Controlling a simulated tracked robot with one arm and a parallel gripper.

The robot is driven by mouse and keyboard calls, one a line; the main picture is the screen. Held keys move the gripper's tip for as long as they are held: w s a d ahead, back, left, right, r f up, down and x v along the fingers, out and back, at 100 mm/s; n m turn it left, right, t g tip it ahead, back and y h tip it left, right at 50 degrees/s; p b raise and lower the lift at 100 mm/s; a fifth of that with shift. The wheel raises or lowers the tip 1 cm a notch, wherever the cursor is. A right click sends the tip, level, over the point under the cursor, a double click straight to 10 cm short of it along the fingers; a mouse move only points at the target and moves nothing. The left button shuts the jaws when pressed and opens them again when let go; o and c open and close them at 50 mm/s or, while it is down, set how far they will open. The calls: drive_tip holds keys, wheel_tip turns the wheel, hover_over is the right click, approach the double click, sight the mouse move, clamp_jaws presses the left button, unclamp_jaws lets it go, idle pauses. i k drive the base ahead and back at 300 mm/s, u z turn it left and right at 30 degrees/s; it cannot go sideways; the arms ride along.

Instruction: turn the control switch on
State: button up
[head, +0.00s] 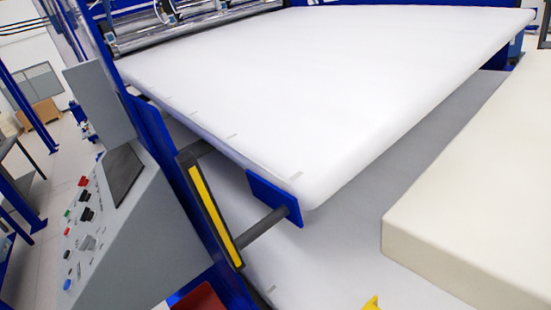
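A grey sloped control console (135,235) stands at the left of the head view. Its face carries several small controls: a red button (83,181), black switches (86,214), a green button (67,213) and a blue button (67,285). The black ones look like knobs or selector switches. I cannot tell which one is the control switch, nor its position. A dark screen (123,172) sits above the controls. My gripper cannot be made out in this view, and nothing touches the console's controls.
A blue-framed press with a large white platen (330,80) fills the middle. A yellow-striped bar (210,215) stands between it and the console. A cream foam-like block (475,205) is at the right. A yellow piece (372,303) shows at the bottom edge. Floor is visible far left.

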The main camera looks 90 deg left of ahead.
sight(84, 181)
drive_tip(key=u, duration=1.05)
drive_tip(key=i, duration=0.15)
drive_tip(key=u, duration=2.1)
drive_tip(key=k, duration=0.9)
drive_tip(key=u, duration=0.2)
drive_tip(key=i, duration=0.9)
drive_tip(key=z, duration=0.1)
